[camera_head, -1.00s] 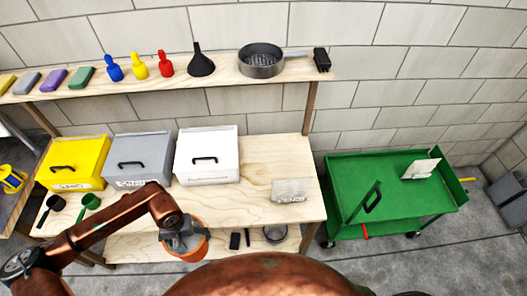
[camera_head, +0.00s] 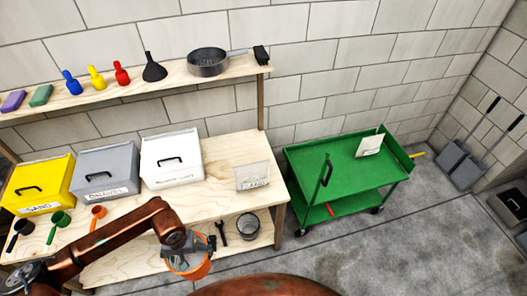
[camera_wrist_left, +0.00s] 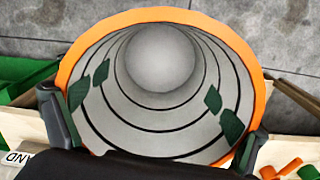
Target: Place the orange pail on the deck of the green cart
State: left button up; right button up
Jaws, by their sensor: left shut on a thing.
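The orange pail (camera_head: 200,268) hangs in my left gripper (camera_head: 186,250) in front of the wooden bench, in the head view. In the left wrist view the pail's orange rim (camera_wrist_left: 258,80) and grey inside fill the picture, and it looks empty. My left gripper (camera_wrist_left: 160,130) is shut on the pail, with a finger at each side of it. The green cart (camera_head: 345,172) stands to the right of the bench, apart from the pail. A white card (camera_head: 370,145) stands on its deck towards the back right. My right gripper is not in view.
The wooden bench (camera_head: 215,198) holds yellow, grey and white bins, scoops and a sign. A wire basket (camera_head: 248,226) sits on its lower shelf.

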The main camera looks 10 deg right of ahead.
aim_at(337, 166)
jog(key=z, duration=2.05)
jog(key=i, duration=3.75)
jog(key=u, duration=2.55)
